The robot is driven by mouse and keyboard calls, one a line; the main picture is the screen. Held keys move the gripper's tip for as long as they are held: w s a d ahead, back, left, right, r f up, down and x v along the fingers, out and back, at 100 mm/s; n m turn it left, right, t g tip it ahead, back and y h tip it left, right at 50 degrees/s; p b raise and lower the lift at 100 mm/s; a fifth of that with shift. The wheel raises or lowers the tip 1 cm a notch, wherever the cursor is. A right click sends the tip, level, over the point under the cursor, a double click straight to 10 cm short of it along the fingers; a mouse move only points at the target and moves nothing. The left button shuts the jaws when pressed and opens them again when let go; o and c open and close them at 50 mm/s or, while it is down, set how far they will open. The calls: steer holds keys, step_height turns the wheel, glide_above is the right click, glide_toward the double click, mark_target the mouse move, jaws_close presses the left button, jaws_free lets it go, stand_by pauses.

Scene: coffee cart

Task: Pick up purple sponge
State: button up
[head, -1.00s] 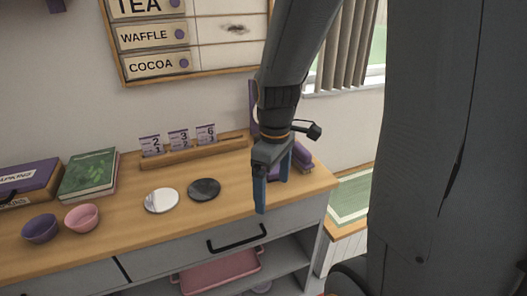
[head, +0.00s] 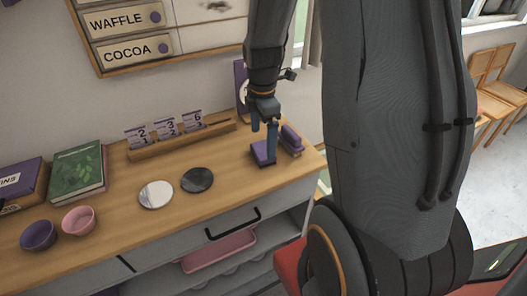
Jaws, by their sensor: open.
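The purple sponge (head: 261,154) appears to be the flat purple block on the wooden counter (head: 190,222), near its right end. My gripper (head: 264,136) points down right at the sponge, with its blue fingers apart and open. The fingers cover part of the sponge, and I cannot tell whether they touch it.
Another purple object (head: 291,137) stands close to the right of the sponge. A wooden rack with number cards (head: 180,139) is behind to the left. White (head: 156,194) and black (head: 197,180) discs lie left. Bowls (head: 78,220) and a green book (head: 77,172) are farther left.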

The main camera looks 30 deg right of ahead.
mark_target(263, 150)
steer(key=shift+f+p, duration=0.6)
steer(key=shift+f, duration=1.45)
steer(key=shift+c, duration=0.2)
steer(key=c, duration=1.1)
